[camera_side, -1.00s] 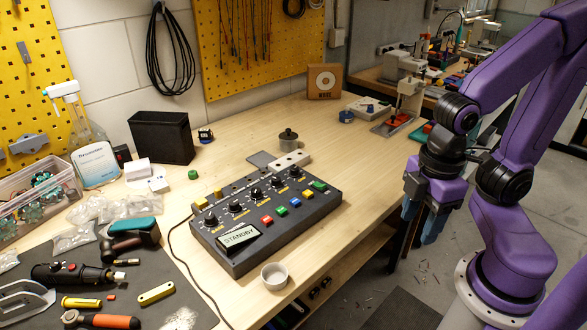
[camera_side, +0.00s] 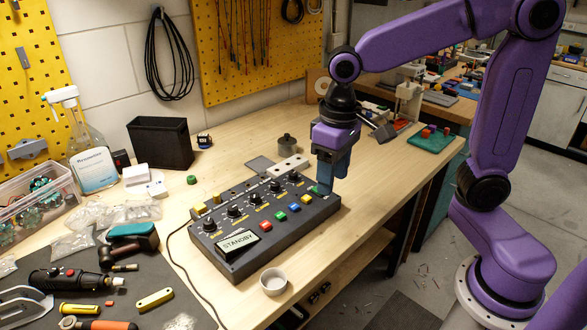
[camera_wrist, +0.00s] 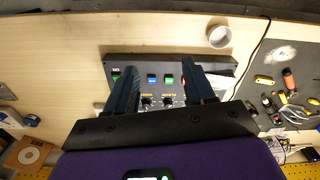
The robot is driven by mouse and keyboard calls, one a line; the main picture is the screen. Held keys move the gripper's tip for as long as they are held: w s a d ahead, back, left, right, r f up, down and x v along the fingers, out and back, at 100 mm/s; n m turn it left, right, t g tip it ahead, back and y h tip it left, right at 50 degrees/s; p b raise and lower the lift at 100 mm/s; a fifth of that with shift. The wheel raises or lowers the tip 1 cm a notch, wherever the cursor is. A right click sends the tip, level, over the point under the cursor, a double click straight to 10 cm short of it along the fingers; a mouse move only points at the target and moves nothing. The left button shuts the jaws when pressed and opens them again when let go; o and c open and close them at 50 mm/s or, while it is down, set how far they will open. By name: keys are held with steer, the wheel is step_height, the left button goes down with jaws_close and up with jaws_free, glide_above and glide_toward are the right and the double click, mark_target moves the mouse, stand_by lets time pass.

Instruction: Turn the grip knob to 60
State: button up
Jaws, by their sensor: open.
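A dark control box (camera_side: 285,240) lies on the wooden bench, with a row of several black knobs (camera_side: 256,199) along its back. Its tilted display (camera_side: 238,243) reads STANDBY. The labels are too small to read, so I cannot tell which is the grip knob. My gripper (camera_side: 325,188) is above the box's right end, pointing down, open and empty. In the wrist view my gripper (camera_wrist: 160,68) has its fingers apart over the control box (camera_wrist: 140,63). Two black knobs (camera_wrist: 146,101) show between the fingers; the other knobs are hidden there.
Red (camera_side: 265,225), blue (camera_side: 295,206) and green (camera_side: 280,216) buttons sit in front of the knobs. A white cup (camera_side: 273,282) stands before the box. A pale block (camera_side: 290,164) and a metal pot (camera_side: 287,141) are behind it. A cable (camera_side: 178,262) runs at its left.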

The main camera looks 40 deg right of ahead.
steer(key=w+d+r+m, duration=0.25)
steer(key=w+m, duration=0.55)
steer(key=w, duration=0.4)
steer(key=r+m, duration=0.1)
steer(key=m, duration=0.6)
glide_above(294, 173)
step_height(294, 173, down, 17)
steer(key=shift+f, duration=0.15)
jaws_close()
